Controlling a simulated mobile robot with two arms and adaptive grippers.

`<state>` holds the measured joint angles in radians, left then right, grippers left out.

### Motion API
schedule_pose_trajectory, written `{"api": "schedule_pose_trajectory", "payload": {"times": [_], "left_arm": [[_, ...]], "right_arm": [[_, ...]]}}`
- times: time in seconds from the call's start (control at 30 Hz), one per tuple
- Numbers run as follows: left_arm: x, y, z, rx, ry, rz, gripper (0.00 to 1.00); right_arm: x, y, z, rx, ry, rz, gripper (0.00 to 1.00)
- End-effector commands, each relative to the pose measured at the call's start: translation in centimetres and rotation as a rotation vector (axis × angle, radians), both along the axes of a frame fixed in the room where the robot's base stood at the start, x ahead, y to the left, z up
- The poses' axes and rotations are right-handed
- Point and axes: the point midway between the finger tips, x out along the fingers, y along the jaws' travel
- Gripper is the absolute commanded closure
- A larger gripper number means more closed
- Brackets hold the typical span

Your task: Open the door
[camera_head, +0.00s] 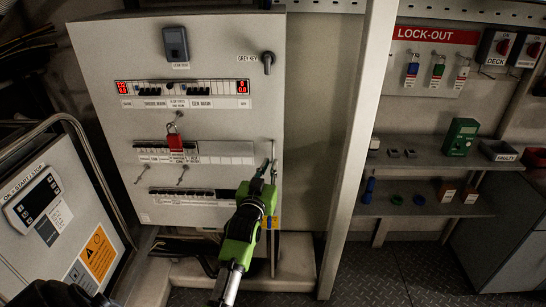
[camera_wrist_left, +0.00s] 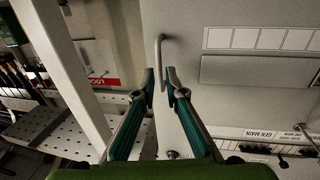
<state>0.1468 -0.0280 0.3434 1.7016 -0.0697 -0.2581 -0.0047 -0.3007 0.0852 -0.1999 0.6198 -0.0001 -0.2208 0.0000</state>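The door is the large light grey front of a wall cabinet (camera_head: 210,100) and looks closed. A slim metal bar handle stands at its lower right edge; in the left wrist view the handle (camera_wrist_left: 160,50) is a bent bar on the pale panel (camera_wrist_left: 240,110). My left gripper (camera_head: 268,168) is green and black and reaches up to the handle. In the left wrist view its two fingers (camera_wrist_left: 160,74) are apart, with the handle's lower part seen between the tips. Contact cannot be told. My right gripper is not in view.
A metal post (camera_head: 358,140) stands right of the cabinet. Beyond it are a lock-out board (camera_head: 433,55) and shelves (camera_head: 425,207) with small items. A box with a curved rail (camera_head: 75,125) and a display (camera_head: 33,200) is at left.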

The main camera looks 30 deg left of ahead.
Motion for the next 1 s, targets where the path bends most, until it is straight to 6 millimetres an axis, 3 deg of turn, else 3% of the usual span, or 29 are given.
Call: {"api": "schedule_pose_trajectory", "payload": {"times": [0.1,0.33,0.7,0.77,1.0], "left_arm": [[1.9,0.7,0.2,-0.001,0.0,0.0,0.89],[3.9,1.4,0.0,0.0,0.0,0.0,0.89],[4.4,1.6,-0.1,0.0,0.001,0.0,0.89],[4.4,1.6,-0.1,0.0,0.001,-0.001,0.99],[4.3,1.6,-0.1,0.0,0.001,-0.001,1.0]], "right_arm": [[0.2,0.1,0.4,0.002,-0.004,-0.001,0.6],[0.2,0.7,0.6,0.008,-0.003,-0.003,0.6],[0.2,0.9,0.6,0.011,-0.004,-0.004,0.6],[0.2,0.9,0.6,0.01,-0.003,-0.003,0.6],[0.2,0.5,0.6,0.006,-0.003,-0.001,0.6]]}}
